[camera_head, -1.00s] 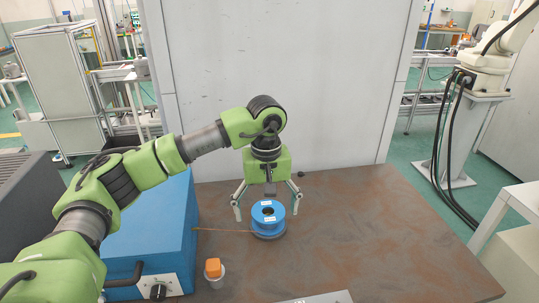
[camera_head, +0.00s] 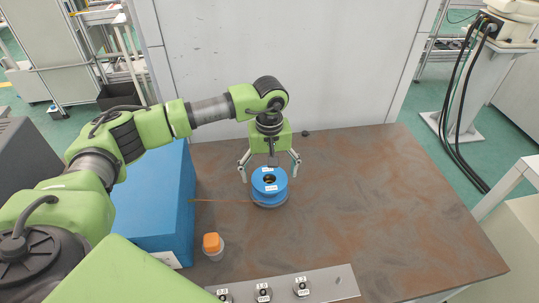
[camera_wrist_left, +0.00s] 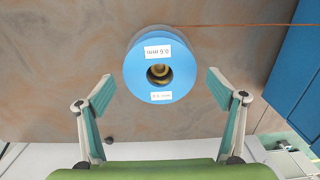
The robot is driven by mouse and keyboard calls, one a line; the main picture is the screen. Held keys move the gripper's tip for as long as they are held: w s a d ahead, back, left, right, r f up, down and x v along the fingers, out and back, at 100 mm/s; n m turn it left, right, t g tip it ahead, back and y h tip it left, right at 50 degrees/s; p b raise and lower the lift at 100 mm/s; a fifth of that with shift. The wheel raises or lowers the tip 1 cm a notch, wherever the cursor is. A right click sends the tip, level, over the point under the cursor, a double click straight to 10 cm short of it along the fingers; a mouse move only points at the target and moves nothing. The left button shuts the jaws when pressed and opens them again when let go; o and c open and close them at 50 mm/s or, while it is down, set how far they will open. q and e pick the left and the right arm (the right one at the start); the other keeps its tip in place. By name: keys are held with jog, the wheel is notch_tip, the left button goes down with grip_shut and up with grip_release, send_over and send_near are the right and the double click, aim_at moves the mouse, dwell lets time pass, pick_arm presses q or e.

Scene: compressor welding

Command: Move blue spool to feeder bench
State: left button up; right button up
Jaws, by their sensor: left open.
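The blue spool (camera_head: 269,188) stands on the brown tabletop, with white labels and a round centre hole. In the left wrist view the spool (camera_wrist_left: 160,70) lies just beyond and between the fingertips. My left gripper (camera_head: 269,176) is open, at the spool's back side, with one finger to each side. In the left wrist view my left gripper (camera_wrist_left: 160,86) shows gaps between both finger pads and the spool. Which surface is the feeder bench I cannot tell. My right gripper is not in view.
A thin copper-coloured wire (camera_head: 220,201) runs from the spool toward a blue box (camera_head: 150,215). An orange-capped cup (camera_head: 212,246) stands front left. A metal plate (camera_head: 335,280) with several labelled round parts lies at the front. The table's right side is clear; a pale panel (camera_head: 280,60) stands behind.

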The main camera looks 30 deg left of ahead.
aim_at(269, 183)
pick_arm(q)
notch_tip(269, 183, down, 4)
jog(key=shift+r+p, duration=0.15)
jog(key=shift+p, duration=0.25)
jog(key=shift+f, duration=0.55)
jog(key=c, duration=1.6)
jog(key=o, duration=0.6)
jog(key=c, duration=0.6)
jog(key=o, duration=0.5)
jog(key=c, duration=0.5)
jog(key=shift+c, duration=0.2)
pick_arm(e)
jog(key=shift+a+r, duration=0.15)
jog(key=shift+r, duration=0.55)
